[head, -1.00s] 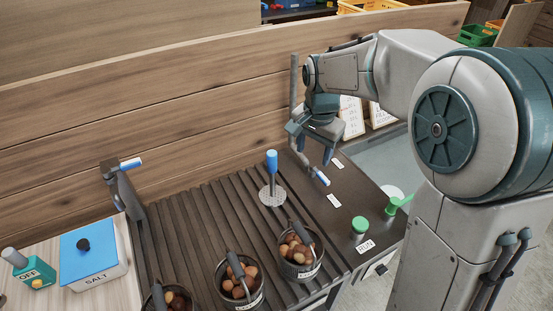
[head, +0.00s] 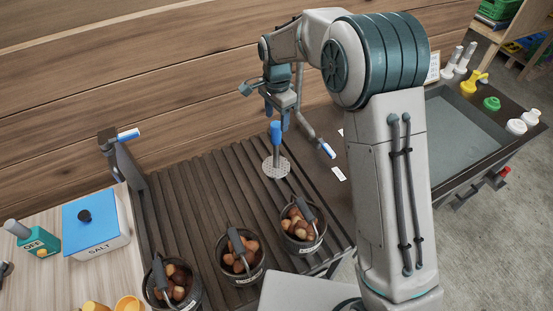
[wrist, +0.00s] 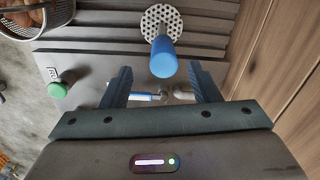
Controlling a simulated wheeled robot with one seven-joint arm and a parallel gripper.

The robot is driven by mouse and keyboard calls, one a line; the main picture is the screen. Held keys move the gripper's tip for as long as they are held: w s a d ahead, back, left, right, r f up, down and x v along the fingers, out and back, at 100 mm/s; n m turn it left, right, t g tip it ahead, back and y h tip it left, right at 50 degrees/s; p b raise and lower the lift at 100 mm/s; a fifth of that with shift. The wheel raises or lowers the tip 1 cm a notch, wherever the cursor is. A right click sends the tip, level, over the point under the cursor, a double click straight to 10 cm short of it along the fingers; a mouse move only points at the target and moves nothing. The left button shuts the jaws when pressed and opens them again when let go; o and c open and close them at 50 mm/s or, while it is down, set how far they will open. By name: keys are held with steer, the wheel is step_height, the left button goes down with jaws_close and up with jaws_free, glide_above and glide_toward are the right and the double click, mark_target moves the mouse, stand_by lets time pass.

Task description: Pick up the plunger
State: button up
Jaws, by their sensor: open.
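The plunger (head: 277,133) stands upright on the slatted rack, with a blue handle and a perforated round metal foot. In the wrist view its blue handle (wrist: 163,57) lies just beyond and between the fingertips, with the perforated disc behind it. My gripper (head: 278,116) hangs just above and around the top of the handle in the head view. It is open, with one finger on either side in the wrist view (wrist: 161,80), and holds nothing. I cannot tell whether a finger touches the handle.
Baskets of chestnuts (head: 249,279) stand along the rack's front. A blue-handled lever (head: 327,150) is close to the right of my gripper. Another blue-handled post (head: 127,135) stands left, near the salt box (head: 119,235). The wooden wall (head: 190,90) is close behind.

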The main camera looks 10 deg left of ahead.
mark_target(276, 134)
steer(key=f+b, duration=0.1)
steer(key=f, duration=0.3)
steer(key=f+b, duration=0.2)
steer(key=f, duration=0.2)
steer(key=shift+w+a+b, duration=0.15)
steer(key=shift+w+b, duration=0.05)
steer(key=shift+b, duration=0.1)
steer(key=shift+r, duration=0.15)
jaws_close()
